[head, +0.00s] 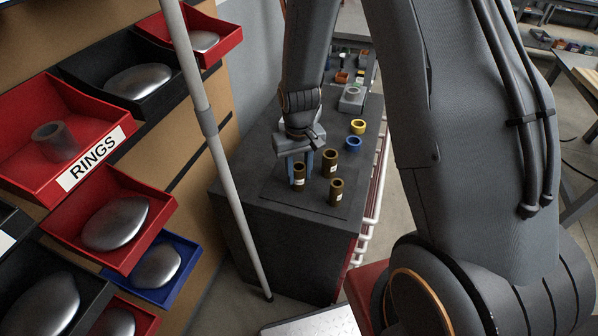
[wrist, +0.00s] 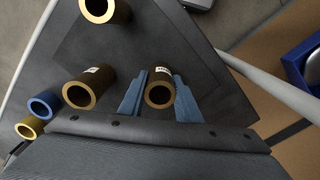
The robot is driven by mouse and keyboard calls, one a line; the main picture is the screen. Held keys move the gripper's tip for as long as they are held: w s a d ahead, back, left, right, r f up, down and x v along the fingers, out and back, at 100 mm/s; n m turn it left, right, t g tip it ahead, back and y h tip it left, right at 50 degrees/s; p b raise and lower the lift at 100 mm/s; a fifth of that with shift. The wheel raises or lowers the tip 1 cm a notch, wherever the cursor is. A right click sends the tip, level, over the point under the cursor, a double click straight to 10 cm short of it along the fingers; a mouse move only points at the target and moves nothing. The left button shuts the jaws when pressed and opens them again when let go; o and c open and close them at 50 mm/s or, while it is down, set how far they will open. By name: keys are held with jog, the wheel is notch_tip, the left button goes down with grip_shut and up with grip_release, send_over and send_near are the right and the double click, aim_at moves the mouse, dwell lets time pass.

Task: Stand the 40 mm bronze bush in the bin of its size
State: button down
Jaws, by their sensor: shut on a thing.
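Three bronze bushes with small white labels are at the dark mat (head: 312,201) on the black cabinet top. My gripper (head: 303,168) points down with its blue fingers shut on the leftmost bronze bush (head: 298,178). In the wrist view this bush (wrist: 160,90) is upright between the two fingertips (wrist: 158,97). I cannot tell whether it touches the mat. A second bush (head: 329,162) stands just behind and right, and a third (head: 336,192) stands nearer the front. The label sizes are too small to read. No bin is readable as marked 40 mm.
Wall bins hang at left; a red one labelled RINGS (head: 97,160) holds a grey ring, others hold shiny grey lumps. A grey pole (head: 222,165) rises between bins and cabinet. A blue ring (head: 353,144) and yellow ring (head: 358,127) lie behind the bushes.

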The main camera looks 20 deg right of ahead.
jog(key=shift+f, duration=0.15)
jog(key=c, duration=1.3)
grip_release()
